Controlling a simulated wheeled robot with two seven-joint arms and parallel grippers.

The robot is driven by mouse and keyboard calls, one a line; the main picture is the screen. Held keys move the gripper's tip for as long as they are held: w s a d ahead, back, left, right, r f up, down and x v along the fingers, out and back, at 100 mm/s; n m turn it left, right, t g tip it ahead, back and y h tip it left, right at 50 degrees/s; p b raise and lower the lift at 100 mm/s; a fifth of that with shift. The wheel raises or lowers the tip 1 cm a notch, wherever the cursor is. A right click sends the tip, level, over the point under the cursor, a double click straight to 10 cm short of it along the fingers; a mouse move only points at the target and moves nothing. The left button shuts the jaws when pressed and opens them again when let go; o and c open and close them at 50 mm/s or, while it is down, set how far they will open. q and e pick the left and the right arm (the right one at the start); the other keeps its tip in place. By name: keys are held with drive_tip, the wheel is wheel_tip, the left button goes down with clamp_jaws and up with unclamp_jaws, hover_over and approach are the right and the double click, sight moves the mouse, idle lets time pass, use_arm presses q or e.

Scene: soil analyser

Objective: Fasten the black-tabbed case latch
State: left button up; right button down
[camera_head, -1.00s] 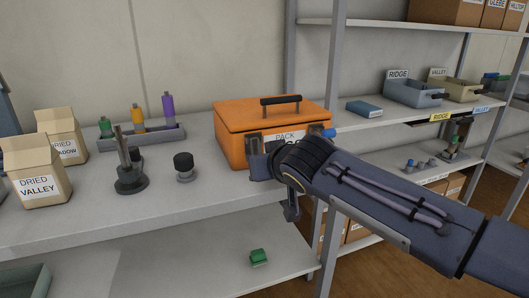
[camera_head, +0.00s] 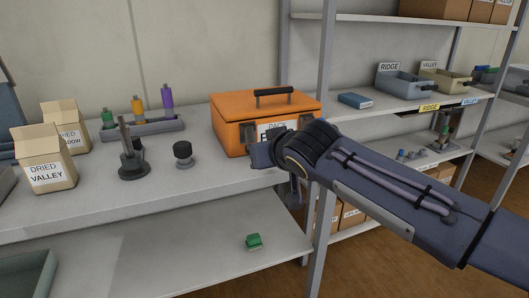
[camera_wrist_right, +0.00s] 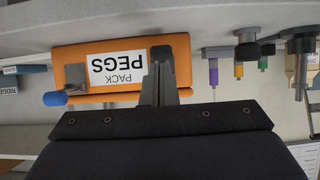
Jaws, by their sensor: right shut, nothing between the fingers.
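The orange case (camera_head: 225,130), labelled PACK PEGS, stands shut on the shelf, its black handle (camera_head: 273,93) on the lid. Its black-tabbed latch (camera_head: 247,132) is at the left of the front face; in the right wrist view, which is upside down, a dark latch part (camera_wrist_right: 162,53) shows behind my fingers. Whether it is fastened I cannot tell. The blue-tabbed latch (camera_wrist_right: 82,98) sticks out at the other end. My right gripper (camera_wrist_right: 160,75) is shut and empty, its fingertips close in front of the black-tabbed latch; contact is unclear. My left gripper is out of view.
A dark stand (camera_head: 132,165) and a black-capped jar (camera_head: 183,153) stand left of the case. A rack of coloured tubes (camera_head: 150,126) is behind them. A green block (camera_head: 253,241) lies on the lower shelf.

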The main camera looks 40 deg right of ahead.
drive_tip(key=s+a+r+p, duration=0.2)
drive_tip(key=s, duration=0.6)
drive_tip(key=shift+s, duration=0.2)
drive_tip(key=shift+r, duration=0.1)
